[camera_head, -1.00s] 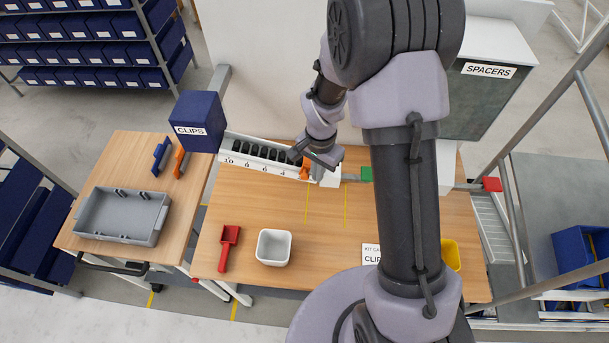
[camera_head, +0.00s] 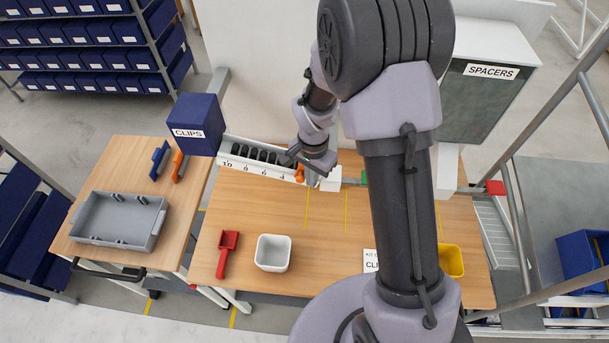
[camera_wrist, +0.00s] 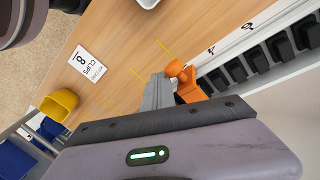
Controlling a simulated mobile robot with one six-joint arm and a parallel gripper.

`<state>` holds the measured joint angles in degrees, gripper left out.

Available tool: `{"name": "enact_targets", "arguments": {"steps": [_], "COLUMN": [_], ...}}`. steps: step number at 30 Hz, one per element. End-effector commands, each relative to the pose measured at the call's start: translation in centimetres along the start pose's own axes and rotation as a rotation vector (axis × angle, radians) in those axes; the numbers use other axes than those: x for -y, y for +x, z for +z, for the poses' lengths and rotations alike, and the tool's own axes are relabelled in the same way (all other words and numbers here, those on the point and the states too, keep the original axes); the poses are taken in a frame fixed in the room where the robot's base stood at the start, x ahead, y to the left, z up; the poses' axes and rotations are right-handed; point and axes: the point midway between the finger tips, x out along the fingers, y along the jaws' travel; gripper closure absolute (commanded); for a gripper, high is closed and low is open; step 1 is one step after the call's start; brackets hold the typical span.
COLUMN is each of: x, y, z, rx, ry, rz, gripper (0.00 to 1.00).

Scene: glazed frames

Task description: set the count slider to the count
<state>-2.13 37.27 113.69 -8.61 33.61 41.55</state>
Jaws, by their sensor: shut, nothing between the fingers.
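The count slider is a white numbered rail (camera_head: 254,169) with a row of black teeth and an orange knob (camera_head: 299,174) near its low-number end. In the wrist view the orange knob (camera_wrist: 185,82) stands beside my gripper (camera_wrist: 157,92), near the mark 2. My gripper is shut and empty, on the side of the knob away from the higher numbers. I cannot tell whether it touches the knob. In the head view my gripper (camera_head: 309,184) is partly hidden by the wrist. The kit card (camera_wrist: 87,64) reads CLIPS 8; my arm partly covers it in the head view.
A blue CLIPS box (camera_head: 196,124) stands at the rail's far-left end. A red scoop (camera_head: 228,248), a white bin (camera_head: 273,252) and a yellow bin (camera_head: 451,261) stand on the table.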

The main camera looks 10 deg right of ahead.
Motion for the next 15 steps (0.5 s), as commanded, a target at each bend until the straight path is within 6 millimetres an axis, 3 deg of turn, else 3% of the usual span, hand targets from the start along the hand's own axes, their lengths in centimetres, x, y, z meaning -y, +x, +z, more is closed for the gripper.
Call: {"name": "enact_targets", "arguments": {"steps": [15], "x": [1.5], "y": [-0.5], "z": [0.9], "rx": [0.001], "ry": [-0.001], "rz": [0.001], "gripper": [1.00]}}
